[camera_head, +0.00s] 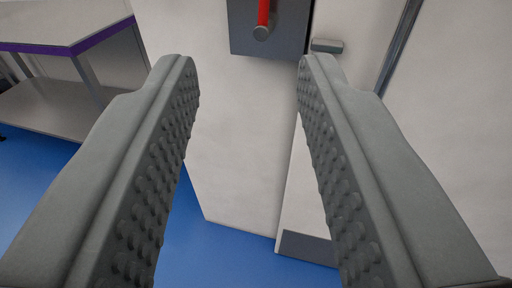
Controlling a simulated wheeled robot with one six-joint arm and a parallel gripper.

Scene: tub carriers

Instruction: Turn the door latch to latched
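The door latch (263,17) is a red handle on a dark grey plate (284,38), at the top of the view and cut off by its edge. Its lower end is a round grey tip, and the visible part stands about upright. A small grey block (327,46) sits on the white panel just right of the plate. My gripper (246,75) is open and empty, with its two knobbed grey fingers wide apart. In the picture, the latch lies above and between the fingertips. I see no contact with it.
A white panel (235,150) fills the middle, with a narrow gap line and a dark strip (308,248) low down. A bench with a purple edge (60,48) and a lower shelf stands at left. The blue floor (205,255) shows clear below.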

